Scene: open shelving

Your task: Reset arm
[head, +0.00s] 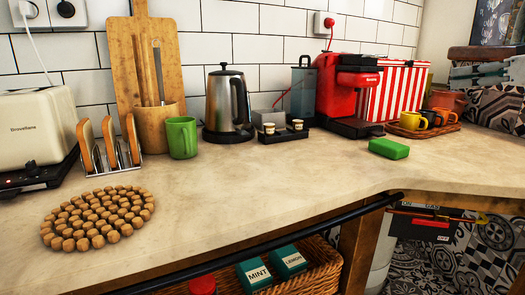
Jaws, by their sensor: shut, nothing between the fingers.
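Neither my arm nor my gripper shows in the head view. The view looks across a pale kitchen counter (230,205) against a white tiled wall. A green block (389,149) lies on the counter at the right, in front of a red coffee machine (345,92). A green mug (182,138) stands upright at the left, beside a toast rack (108,148) holding slices.
A cream toaster (35,130), a steel kettle (227,103) and a tray of cups (423,129) stand along the back. A dark rail (270,246) runs along the front edge. A basket (322,268) with boxes sits below. The counter's middle is clear.

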